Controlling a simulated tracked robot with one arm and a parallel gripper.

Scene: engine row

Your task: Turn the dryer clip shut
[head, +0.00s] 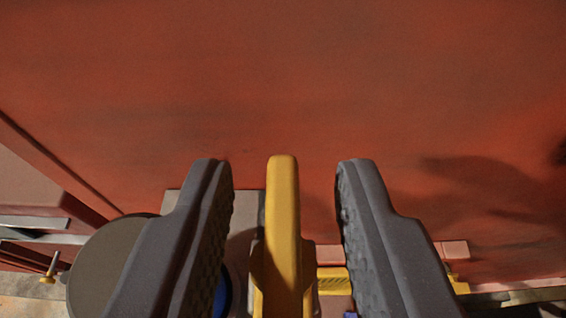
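A yellow bar (283,215), which looks like the handle of the dryer clip, stands between the two dark grey fingers of my gripper (284,195). My gripper is open, with a visible gap on each side of the bar, wider on the right. Neither finger touches it. The bar's rounded end points up in the picture. Its lower part runs out of the bottom edge, so I cannot see what it joins.
A rust-red wall (300,80) fills the upper view. A round grey-brown disc (100,262) lies behind the left finger. A small yellow lever (50,268) is at far left. A yellow ribbed piece (333,281) and a pinkish ledge (455,250) are low right.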

